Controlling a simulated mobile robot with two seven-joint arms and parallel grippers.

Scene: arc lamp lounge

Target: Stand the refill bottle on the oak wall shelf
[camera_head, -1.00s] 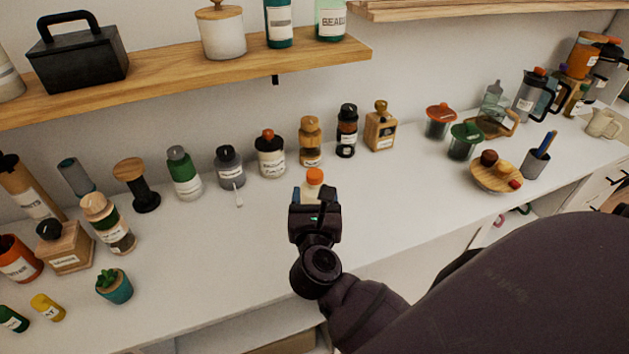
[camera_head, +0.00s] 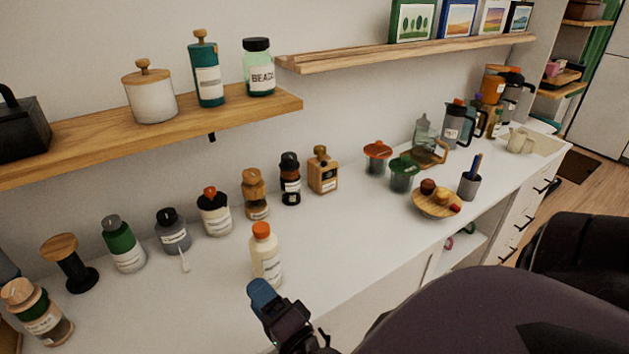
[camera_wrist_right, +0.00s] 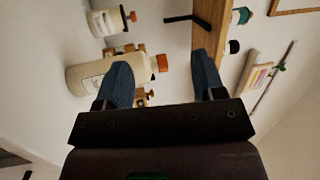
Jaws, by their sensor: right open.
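The refill bottle, cream with an orange cap and a pale label (camera_head: 267,262), stands upright on the white counter near its front edge. In the right wrist view the bottle (camera_wrist_right: 88,72) appears sideways, partly behind one finger, its cap near the gap between the fingers. My right gripper (camera_head: 264,292), with blue fingertips, is open and empty, in front of the bottle in the head view. The left oak wall shelf (camera_head: 75,143) holds a black box, a white canister, a teal bottle and a beads jar. My left gripper is not in view.
Several jars stand behind the bottle, including a cream jar (camera_head: 215,214) and a grey jar (camera_head: 173,234). A second wooden shelf (camera_head: 330,60) at right holds pictures. A round wooden tray (camera_head: 430,207) stands right. Counter around the bottle's right is clear.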

